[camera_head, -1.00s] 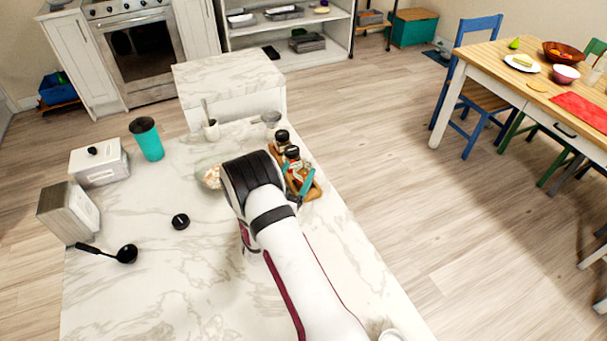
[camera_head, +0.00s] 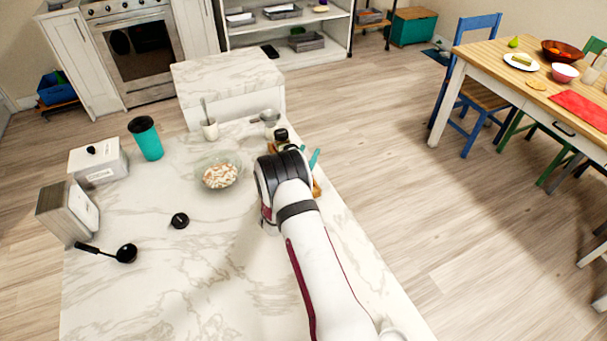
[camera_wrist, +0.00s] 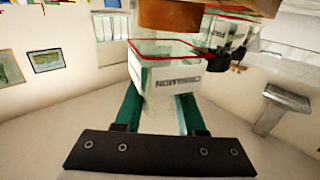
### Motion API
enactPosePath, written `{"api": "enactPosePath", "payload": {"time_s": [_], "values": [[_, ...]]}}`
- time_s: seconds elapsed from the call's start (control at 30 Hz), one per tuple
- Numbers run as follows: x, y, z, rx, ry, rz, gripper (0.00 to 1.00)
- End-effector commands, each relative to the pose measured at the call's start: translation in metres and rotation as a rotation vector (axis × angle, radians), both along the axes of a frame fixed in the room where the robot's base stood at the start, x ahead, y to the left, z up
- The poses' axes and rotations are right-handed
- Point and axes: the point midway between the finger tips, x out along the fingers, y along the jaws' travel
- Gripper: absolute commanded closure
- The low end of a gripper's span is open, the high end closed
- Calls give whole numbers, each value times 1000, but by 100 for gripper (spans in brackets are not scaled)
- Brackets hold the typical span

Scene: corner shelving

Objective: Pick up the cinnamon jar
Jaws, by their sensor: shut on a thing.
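The cinnamon jar (camera_wrist: 165,73) is a clear glass jar with a label that appears upside down in the wrist view. My gripper (camera_wrist: 160,98) is shut on it, with a teal finger on either side. In the head view my wrist hides the held jar, and only a teal fingertip (camera_head: 314,158) shows past it. A wooden piece (camera_wrist: 180,13), likely the spice rack, crosses the top of the wrist view. A bit of the wooden rack (camera_head: 317,188) shows beside my wrist in the head view. I cannot tell whether the jar is clear of the rack.
Another dark-lidded jar (camera_head: 281,138) stands just beyond my wrist, and a second glass jar (camera_wrist: 228,35) is close beside the held one. A glass bowl (camera_head: 220,172) with food sits left of my wrist.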

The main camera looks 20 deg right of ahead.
Motion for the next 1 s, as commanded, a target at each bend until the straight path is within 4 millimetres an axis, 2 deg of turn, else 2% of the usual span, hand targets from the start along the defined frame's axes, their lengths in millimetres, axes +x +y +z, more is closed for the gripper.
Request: {"api": "enactPosePath", "payload": {"time_s": [0.03,0.1,0.53,0.67,0.77,1.0], "values": [[0,0,0,0,0,0,89],[0,0,0,0,0,0,100],[0,0,4,1,-1,0,100],[0,0,20,1,-4,0,100],[0,0,39,0,-4,-1,100],[-40,-35,72,-1,-1,-5,100]]}}
